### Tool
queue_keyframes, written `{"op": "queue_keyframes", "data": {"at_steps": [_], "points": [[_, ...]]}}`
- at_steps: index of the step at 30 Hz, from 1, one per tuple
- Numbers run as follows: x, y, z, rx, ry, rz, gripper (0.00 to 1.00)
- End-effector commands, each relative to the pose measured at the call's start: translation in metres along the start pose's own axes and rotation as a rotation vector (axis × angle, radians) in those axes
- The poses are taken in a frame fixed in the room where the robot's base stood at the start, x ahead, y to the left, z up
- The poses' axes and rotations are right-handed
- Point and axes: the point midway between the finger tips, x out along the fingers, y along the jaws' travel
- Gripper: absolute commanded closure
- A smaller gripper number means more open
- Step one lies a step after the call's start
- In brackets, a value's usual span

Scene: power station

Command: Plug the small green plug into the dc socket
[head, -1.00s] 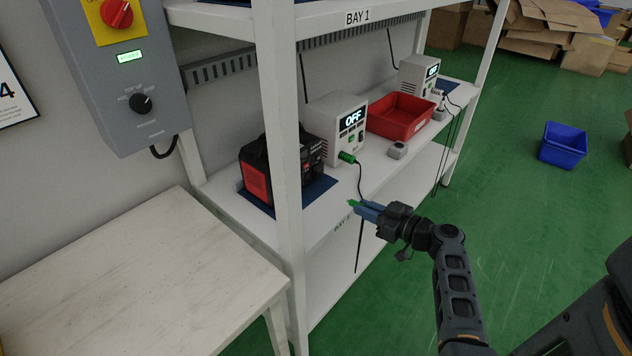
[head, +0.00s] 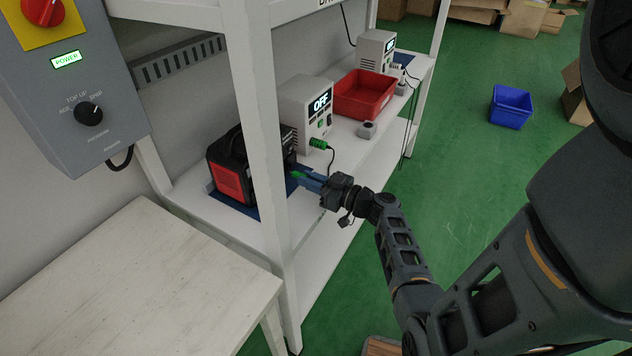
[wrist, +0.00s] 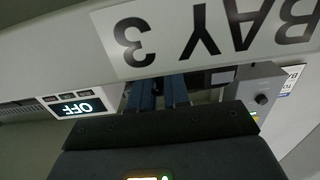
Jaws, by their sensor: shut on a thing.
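The small green plug (head: 297,174) is between the blue fingertips of my gripper (head: 306,180), which is shut on it. Only a little green shows in the head view. The gripper is beside the right side of the black and red power station (head: 232,178), close to its dark front face. A white post hides part of the station. I cannot make out the dc socket, nor whether the plug touches the station. In the wrist view the blue fingers (wrist: 160,92) show below a shelf beam, and the plug is hidden.
The white post (head: 262,150) and the shelf beam with the BAY 3 label (wrist: 210,30) are close to my arm. A white charger reading OFF (head: 305,110) has a larger green connector (head: 318,143) with a black cable. A red bin (head: 365,95) stands further back.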

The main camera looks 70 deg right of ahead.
Motion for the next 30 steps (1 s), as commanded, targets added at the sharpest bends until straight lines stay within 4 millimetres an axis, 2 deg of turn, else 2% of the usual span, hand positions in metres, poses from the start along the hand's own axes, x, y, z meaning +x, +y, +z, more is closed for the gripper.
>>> {"op": "queue_keyframes", "data": {"at_steps": [9,30], "points": [[0.022,0.0,0.0,0.0,0.0,-0.001,1.0],[0.022,0.0,0.002,-0.002,0.0,-0.001,1.0]]}}
